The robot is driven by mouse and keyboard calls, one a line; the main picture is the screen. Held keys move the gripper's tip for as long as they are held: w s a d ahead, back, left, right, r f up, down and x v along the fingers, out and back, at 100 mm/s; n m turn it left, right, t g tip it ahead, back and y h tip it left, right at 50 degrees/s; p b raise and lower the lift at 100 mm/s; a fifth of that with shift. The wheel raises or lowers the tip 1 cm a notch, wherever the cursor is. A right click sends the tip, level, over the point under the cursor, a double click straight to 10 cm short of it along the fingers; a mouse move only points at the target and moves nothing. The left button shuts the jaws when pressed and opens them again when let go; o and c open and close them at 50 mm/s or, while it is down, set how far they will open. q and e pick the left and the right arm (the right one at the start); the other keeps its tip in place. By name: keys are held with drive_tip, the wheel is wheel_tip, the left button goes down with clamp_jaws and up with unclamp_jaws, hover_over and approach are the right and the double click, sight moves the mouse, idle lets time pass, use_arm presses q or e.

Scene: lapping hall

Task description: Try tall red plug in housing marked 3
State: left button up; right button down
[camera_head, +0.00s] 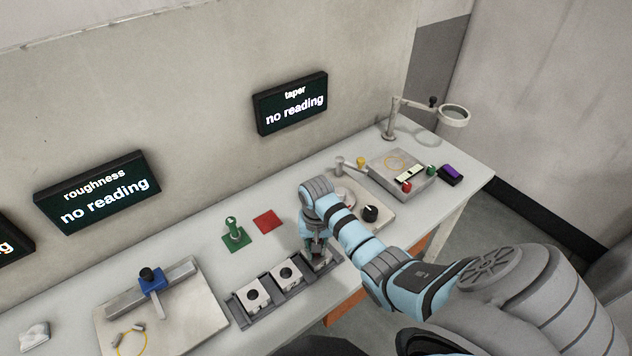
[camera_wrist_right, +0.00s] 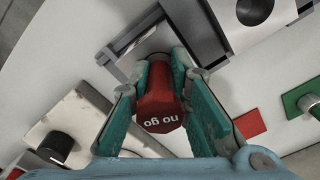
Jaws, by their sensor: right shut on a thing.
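A red plug (camera_wrist_right: 161,98) lettered "no go" on its end is between the fingers of my right gripper (camera_wrist_right: 165,100), which is shut on it. In the head view my right gripper (camera_head: 318,243) points down over the rightmost housing (camera_head: 319,259) of a dark rack (camera_head: 268,303). The gripper hides the plug there. In the wrist view the housing (camera_wrist_right: 140,46) shows behind the plug, which covers its bore; I cannot tell if the plug's lower end is inside. Two other housings (camera_head: 252,296) (camera_head: 287,273) stand left, bores open. No housing number is readable. My left gripper is not in view.
A green plug (camera_head: 233,232) stands on a green square beside an empty red square (camera_head: 268,221). A plate with a blue clamp (camera_head: 152,280) lies left. A knobbed device (camera_head: 370,213) and a tray (camera_head: 398,174) lie right. The taper display (camera_head: 291,103) reads "no reading".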

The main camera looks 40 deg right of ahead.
idle(0.5)
wheel_tip(320, 180, up, 3)
drive_tip(key=shift+f+p, duration=0.15)
drive_tip(key=shift+p, duration=0.9)
drive_tip(key=shift+r, duration=2.15)
